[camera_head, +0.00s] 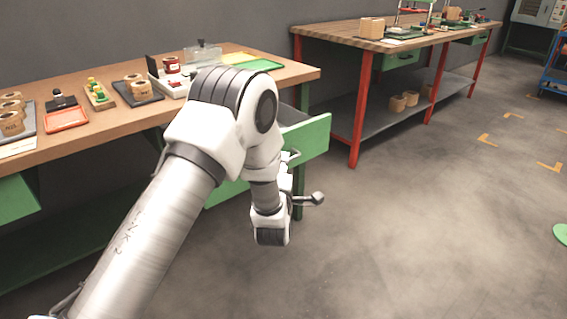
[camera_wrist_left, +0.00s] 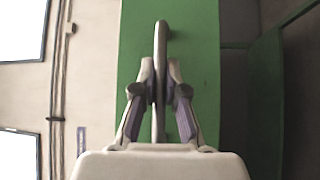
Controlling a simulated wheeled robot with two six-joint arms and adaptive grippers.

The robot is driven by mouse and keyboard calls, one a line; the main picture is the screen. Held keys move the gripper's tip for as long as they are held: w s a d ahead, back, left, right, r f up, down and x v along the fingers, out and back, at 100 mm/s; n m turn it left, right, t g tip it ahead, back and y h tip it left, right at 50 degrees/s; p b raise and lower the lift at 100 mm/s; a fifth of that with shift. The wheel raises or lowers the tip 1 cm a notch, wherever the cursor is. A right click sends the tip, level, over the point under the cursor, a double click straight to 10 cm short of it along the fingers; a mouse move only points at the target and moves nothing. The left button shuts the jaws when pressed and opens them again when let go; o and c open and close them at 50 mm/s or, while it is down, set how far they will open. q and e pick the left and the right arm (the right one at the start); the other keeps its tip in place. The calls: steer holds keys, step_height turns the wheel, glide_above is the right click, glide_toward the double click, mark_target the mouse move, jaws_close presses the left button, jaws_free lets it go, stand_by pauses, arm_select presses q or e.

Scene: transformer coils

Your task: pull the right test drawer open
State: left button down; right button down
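The right test drawer (camera_head: 312,137) has a green front and stands pulled out from under the wooden workbench, with part of its grey inside showing. My left arm crosses in front of it and hides much of the front. In the left wrist view the drawer's green front (camera_wrist_left: 196,50) fills the middle, with a grey bar handle (camera_wrist_left: 161,35) upright in the picture. My left gripper (camera_wrist_left: 160,78) has one finger on each side of the bar and looks closed on it. In the head view the fingers are mostly hidden. My right gripper is not in view.
The workbench (camera_head: 225,55) carries coils, trays and small fixtures. Another green drawer front (camera_head: 15,197) shows at far left. A second bench (camera_head: 340,30) with red legs stands behind to the right. The grey floor (camera_head: 420,230) in front and right is clear.

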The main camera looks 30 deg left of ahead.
arm_select(q)
steer(key=c, duration=1.2)
jaws_free()
steer(key=v, duration=1.2)
steer(key=shift+f, duration=0.1)
